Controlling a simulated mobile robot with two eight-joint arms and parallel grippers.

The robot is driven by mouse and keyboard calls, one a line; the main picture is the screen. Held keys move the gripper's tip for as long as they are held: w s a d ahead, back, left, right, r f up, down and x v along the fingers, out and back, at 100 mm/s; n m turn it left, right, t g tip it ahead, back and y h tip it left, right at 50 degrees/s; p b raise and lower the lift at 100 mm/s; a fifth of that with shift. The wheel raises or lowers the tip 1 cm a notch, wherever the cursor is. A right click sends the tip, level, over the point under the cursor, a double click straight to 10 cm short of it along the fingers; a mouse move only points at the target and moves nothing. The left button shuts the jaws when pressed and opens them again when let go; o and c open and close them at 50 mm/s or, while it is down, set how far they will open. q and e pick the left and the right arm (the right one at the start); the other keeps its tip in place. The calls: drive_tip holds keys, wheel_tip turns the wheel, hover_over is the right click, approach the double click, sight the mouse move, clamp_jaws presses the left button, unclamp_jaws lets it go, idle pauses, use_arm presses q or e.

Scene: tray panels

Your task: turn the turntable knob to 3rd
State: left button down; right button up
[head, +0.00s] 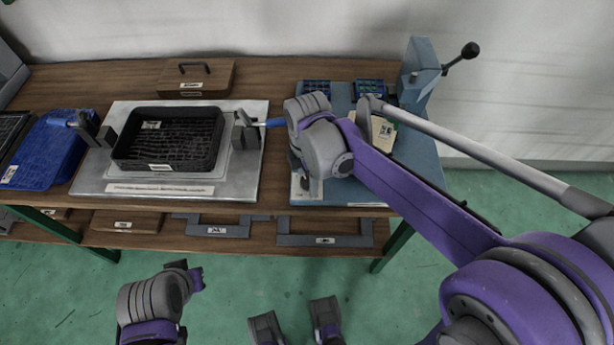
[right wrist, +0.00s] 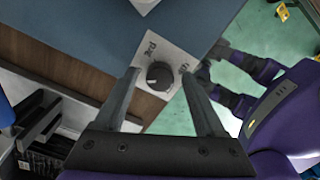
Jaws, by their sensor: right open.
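The knob (right wrist: 159,75) is round and dark. It sits on a white label plate (right wrist: 172,51) at the corner of a blue panel.
The blue panel (head: 412,172) also carries a lever box (head: 418,72) with a black-balled handle. To the left, a black tray (head: 168,160) sits on a metal plate (head: 231,178). A blue tray (head: 52,158) and a wooden box (head: 196,80) stand on the bench.

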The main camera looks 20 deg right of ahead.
clamp_jaws()
drive_tip(key=shift+m, duration=0.3)
drive_tip(key=m, duration=0.2)
drive_tip(key=shift+m+p, duration=0.4)
drive_tip(key=m, duration=0.3)
drive_tip(key=shift+m+p, duration=0.3)
drive_tip(key=m, duration=0.6)
drive_tip(key=shift+m+p, duration=0.3)
drive_tip(key=shift+p, duration=0.1)
